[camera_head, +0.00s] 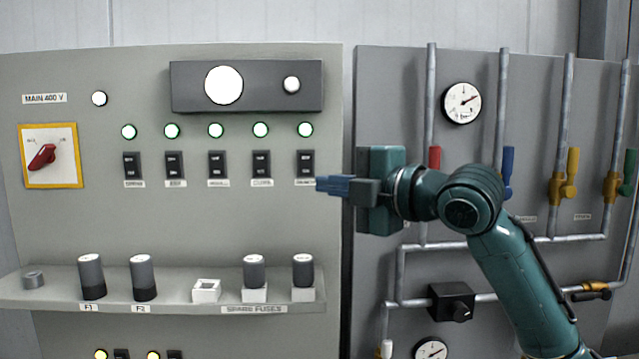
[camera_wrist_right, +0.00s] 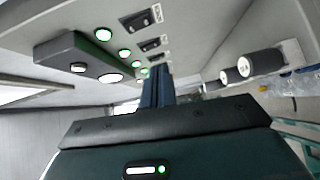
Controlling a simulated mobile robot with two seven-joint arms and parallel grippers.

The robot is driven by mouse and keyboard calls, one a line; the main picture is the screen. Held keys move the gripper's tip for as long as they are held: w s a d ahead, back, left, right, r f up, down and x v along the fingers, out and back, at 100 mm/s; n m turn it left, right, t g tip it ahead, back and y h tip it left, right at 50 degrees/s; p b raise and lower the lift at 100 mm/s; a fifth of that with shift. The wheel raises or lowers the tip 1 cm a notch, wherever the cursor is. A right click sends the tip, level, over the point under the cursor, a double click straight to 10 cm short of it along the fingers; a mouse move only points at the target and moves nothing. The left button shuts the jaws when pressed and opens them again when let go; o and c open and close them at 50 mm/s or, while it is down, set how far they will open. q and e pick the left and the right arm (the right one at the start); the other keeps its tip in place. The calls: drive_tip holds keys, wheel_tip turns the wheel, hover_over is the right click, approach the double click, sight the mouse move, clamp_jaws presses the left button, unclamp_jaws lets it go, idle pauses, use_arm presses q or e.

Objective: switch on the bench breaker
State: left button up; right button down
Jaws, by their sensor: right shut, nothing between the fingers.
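A row of several black breakers runs across the grey panel in the head view, each with a small label too blurred to read surely. The rightmost breaker (camera_head: 306,164) is next to my right gripper (camera_head: 322,184), whose blue fingers are shut and empty. The fingertips are just right of this breaker's lower edge and label; I cannot tell whether they touch the panel. A lamp (camera_head: 305,130) with a green ring is above it. In the right wrist view the shut fingers (camera_wrist_right: 155,78) point toward the row's end and hide part of it; another breaker (camera_wrist_right: 138,20) shows above. My left gripper is out of view.
A shelf (camera_head: 190,295) with dark fuses (camera_head: 141,277) juts out below the breakers. A red rotary main switch (camera_head: 42,156) on a yellow-edged plate is at left. Pipes (camera_head: 430,100), valves and a gauge (camera_head: 461,102) are on the right panel behind my arm.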

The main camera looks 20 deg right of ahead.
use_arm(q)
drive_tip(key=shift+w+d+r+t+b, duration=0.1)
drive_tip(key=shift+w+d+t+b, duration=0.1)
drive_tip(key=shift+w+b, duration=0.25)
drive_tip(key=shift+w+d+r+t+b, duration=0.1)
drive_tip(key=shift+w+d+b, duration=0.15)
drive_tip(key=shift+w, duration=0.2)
use_arm(e)
drive_tip(key=s+d, duration=0.1)
drive_tip(key=s, duration=0.1)
drive_tip(key=s+d+f, duration=0.1)
drive_tip(key=s+d, duration=0.1)
drive_tip(key=shift+s+d+f, duration=0.1)
drive_tip(key=shift+s+d, duration=0.05)
drive_tip(key=shift+s, duration=0.15)
